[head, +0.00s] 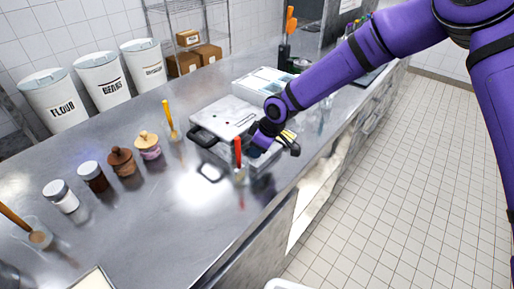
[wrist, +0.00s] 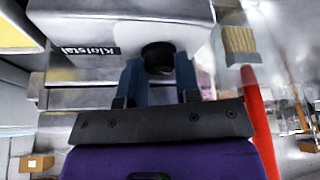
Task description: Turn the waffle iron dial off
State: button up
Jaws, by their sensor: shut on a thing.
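The waffle iron (head: 226,118) is a pale, boxy appliance on the steel counter, with a black handle at its left. In the wrist view, its light front (wrist: 185,22) carries a "Klofstal" label, and a black round dial (wrist: 158,52) sticks out of it. My gripper (wrist: 159,72) has a blue finger on each side of the dial and is shut on it. In the head view, my gripper (head: 264,141) is at the near right side of the iron, and the dial is hidden there. The dial's setting cannot be read.
A red-handled utensil (head: 238,151) stands in a clear container close to my gripper; its red handle (wrist: 258,115) also shows in the wrist view. A white compartment tray (head: 268,80) lies behind the iron. Jars (head: 92,176) stand left.

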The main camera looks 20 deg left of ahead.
jog(key=shift+n, duration=0.4)
jog(key=o, duration=0.9)
jog(key=v, duration=1)
jog(key=shift+r, duration=0.35)
jog(key=shift+w+d, duration=0.2)
